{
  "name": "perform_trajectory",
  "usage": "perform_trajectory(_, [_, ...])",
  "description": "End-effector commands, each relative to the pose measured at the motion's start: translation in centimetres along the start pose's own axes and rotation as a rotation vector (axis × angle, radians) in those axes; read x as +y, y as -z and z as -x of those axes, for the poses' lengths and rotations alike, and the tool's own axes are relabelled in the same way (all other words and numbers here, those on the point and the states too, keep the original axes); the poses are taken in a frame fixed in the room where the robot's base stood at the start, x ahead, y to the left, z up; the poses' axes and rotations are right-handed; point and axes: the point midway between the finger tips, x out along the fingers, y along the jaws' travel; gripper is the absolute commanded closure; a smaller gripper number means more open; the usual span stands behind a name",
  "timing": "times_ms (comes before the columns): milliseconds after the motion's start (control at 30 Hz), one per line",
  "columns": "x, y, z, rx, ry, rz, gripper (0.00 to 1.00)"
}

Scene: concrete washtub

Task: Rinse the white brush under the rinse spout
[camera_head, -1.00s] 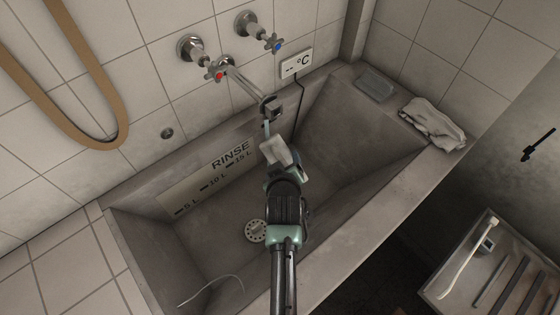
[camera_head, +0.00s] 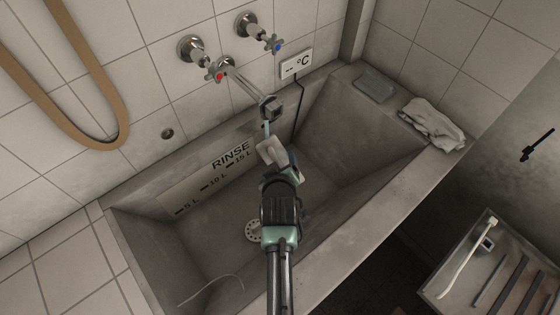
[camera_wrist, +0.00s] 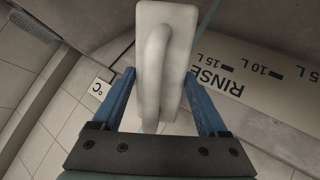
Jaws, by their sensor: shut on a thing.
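The white brush (camera_head: 271,151), a pale block with a loop handle, is held over the tub just below the rinse spout (camera_head: 270,108). In the wrist view the brush (camera_wrist: 181,62) lies between the two blue fingers of my gripper (camera_wrist: 160,78), which is shut on its handle. My gripper (camera_head: 279,168) also shows in the head view, just below the brush. A thin pale blue stream (camera_head: 266,127) runs down from the spout to the far edge of the brush. It also shows beside the brush in the wrist view (camera_wrist: 207,20). The bristles are hidden.
The concrete tub (camera_head: 360,125) has a RINSE level scale (camera_head: 210,178) and a drain (camera_head: 253,231). A grey block (camera_head: 374,85) and a cloth (camera_head: 433,124) lie on the right ledge. A tray (camera_head: 512,262) with a long white tool (camera_head: 466,262) stands at lower right.

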Motion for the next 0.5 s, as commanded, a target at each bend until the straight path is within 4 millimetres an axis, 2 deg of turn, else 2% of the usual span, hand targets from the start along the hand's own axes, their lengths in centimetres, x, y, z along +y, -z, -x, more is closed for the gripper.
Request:
perform_trajectory(233, [0.92, -0.30, -0.13, 0.002, -0.003, -0.002, 0.76])
perform_trajectory(500, [1.07, -0.40, -0.11, 0.002, -0.002, -0.001, 0.76])
